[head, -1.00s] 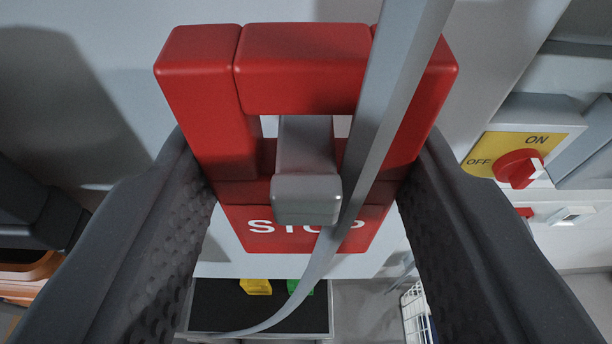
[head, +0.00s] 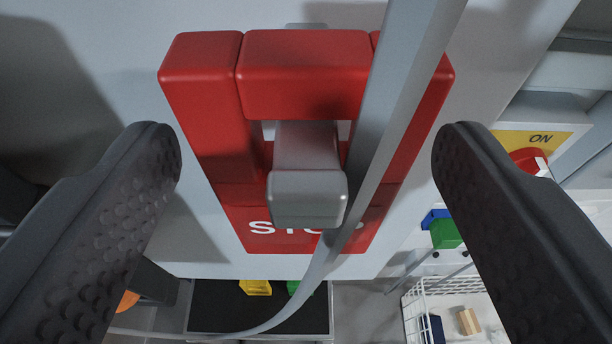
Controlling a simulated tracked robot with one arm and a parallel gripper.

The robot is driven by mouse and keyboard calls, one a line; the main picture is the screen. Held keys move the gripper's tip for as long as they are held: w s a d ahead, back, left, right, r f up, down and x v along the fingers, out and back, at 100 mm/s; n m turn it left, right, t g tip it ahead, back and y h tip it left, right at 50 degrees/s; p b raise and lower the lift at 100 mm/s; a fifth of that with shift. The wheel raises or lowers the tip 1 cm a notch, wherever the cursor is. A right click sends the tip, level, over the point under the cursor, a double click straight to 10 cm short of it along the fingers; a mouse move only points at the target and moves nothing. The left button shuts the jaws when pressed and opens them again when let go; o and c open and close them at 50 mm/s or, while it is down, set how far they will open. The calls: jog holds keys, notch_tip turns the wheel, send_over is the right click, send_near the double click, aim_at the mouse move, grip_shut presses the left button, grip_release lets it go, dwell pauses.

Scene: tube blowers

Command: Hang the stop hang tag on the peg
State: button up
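The red stop hang tag (head: 305,75) is in the middle of the head view, with part of its white STOP lettering showing low on its face. The grey peg (head: 308,185) sticks out through the tag's square opening, below the tag's top bar. The tag hangs around the peg against the pale wall. My gripper (head: 307,160) is open, with one dark finger on each side of the tag and a clear gap to both edges. A grey strap-like strip crosses in front of the tag and hides part of its right side and lettering.
A yellow panel (head: 515,142) with a red ON/OFF knob (head: 530,160) is on the right. Below are a dark tray (head: 215,305) with yellow and green pieces, and a white wire basket (head: 412,318) with small blocks. Wall space beside the tag is free.

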jog(key=p+v, duration=0.1)
jog(key=v, duration=1.1)
jog(key=s+r, duration=0.5)
jog(key=r, duration=0.6)
jog(key=s+r, duration=0.5)
jog(key=r, duration=0.6)
jog(key=s+d+r, duration=0.1)
jog(key=s+r, duration=0.4)
jog(key=r, duration=0.7)
jog(key=shift+s+t, duration=0.2)
jog(key=shift+t, duration=0.2)
